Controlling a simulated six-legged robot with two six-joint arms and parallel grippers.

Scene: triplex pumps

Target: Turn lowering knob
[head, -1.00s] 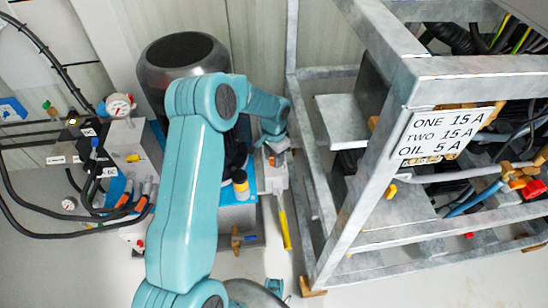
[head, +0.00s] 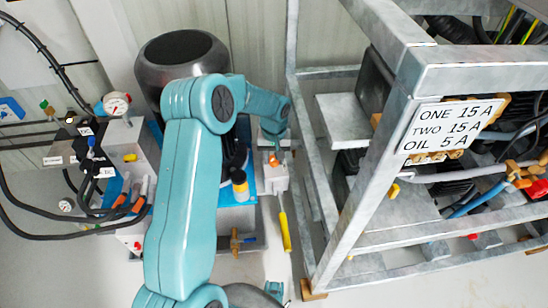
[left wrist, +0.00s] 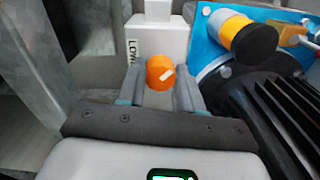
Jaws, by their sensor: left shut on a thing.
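The orange lowering knob (left wrist: 160,73), with a white mark on it, sits on a white block (left wrist: 158,40) with a partly hidden "LOW" label (left wrist: 132,50). My left gripper (left wrist: 158,82) has its grey fingers on either side of the knob and is shut on it. In the head view, the orange knob (head: 273,159) shows small just below the end of my left arm, on the white block (head: 274,180). The gripper's fingers are hard to make out there. My right gripper is in neither view.
A yellow-handled lever (head: 284,232) hangs below the block. A grey metal frame (head: 345,225) with a sign stands close on the right. Left are a dark cylinder (head: 182,55), a gauge (head: 117,104) and black hoses (head: 60,222). A black ribbed motor (left wrist: 270,110) is beside the gripper.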

